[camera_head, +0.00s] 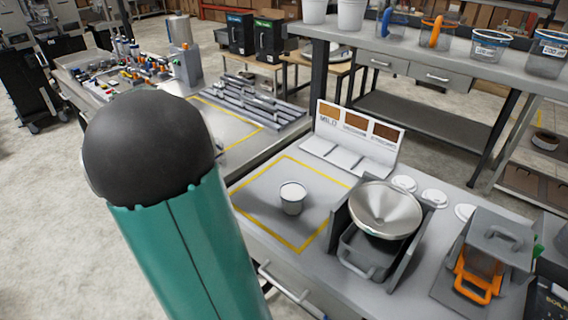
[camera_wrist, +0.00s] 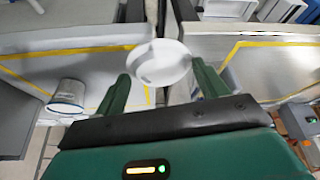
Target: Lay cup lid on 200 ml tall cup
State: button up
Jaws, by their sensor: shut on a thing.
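A cup (camera_head: 292,200) with a pale top stands upright inside the yellow-taped square on the bench. I cannot read a volume mark on it. In the wrist view a cup (camera_wrist: 66,97) shows at the left, apart from my gripper. My gripper (camera_wrist: 162,72) is shut on a round white cup lid (camera_wrist: 160,58), which sits between the two green fingers and is clear of the cup. In the head view my own arm fills the left middle, and the gripper and held lid cannot be made out there.
Several white lids (camera_head: 434,197) lie at the bench's back right. A metal funnel (camera_head: 385,208) in a grey holder stands right of the taped square. A panel with brown samples (camera_head: 357,135) stands behind it. Marked cups (camera_head: 489,45) stand on the upper shelf.

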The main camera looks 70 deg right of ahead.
jog(key=s+d+r+m+g+y, duration=0.1)
jog(key=s+d+r+m+g, duration=0.3)
jog(key=s, duration=0.7)
jog(key=s+d+r+m+t+y, duration=0.15)
jog(key=s+r+m, duration=0.4)
jog(key=s, duration=0.55)
notch_tip(320, 180, down, 8)
jog(key=s+m+g, duration=0.1)
jog(key=s+m, duration=0.1)
jog(key=shift+a, duration=0.35)
jog(key=shift+a+f+y, duration=0.1)
jog(key=shift+y, duration=0.15)
jog(key=shift+f, duration=0.35)
jog(key=o, duration=1)
